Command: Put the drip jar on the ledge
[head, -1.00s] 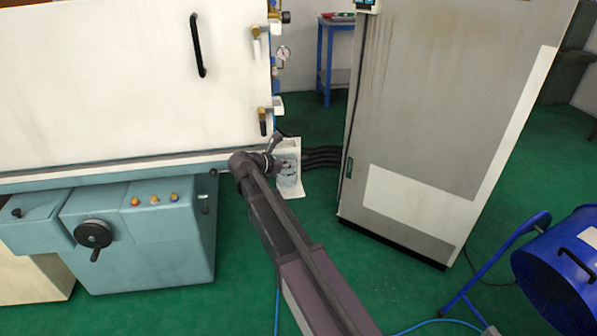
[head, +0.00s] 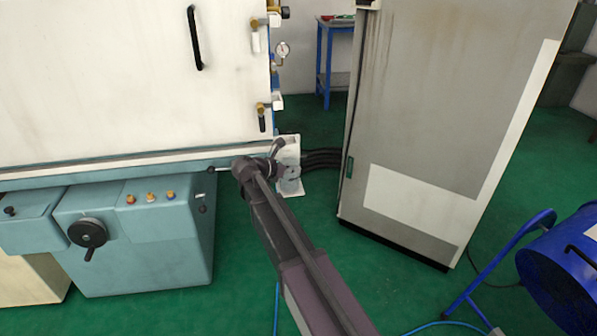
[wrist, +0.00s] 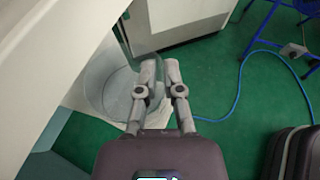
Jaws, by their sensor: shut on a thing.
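The drip jar (wrist: 103,90) is a clear, wide, round vessel left of my gripper in the wrist view. My gripper (wrist: 162,70) has its fingers close together at the jar's right side, shut on it; the exact contact is hard to make out. In the head view the jar (head: 290,184) shows small and greyish beside the end of my arm, and my gripper (head: 279,160) is partly hidden by my wrist. A white upright piece with a low flat foot (head: 291,148), probably the ledge, stands behind the jar. I cannot tell whether the jar touches it.
The machine's white door (head: 120,80) and teal body (head: 150,240) stand close on the left. A grey cabinet (head: 430,130) stands to the right, with black hoses (head: 322,158) between. A blue fan (head: 565,265) is at far right. Green floor is open in front.

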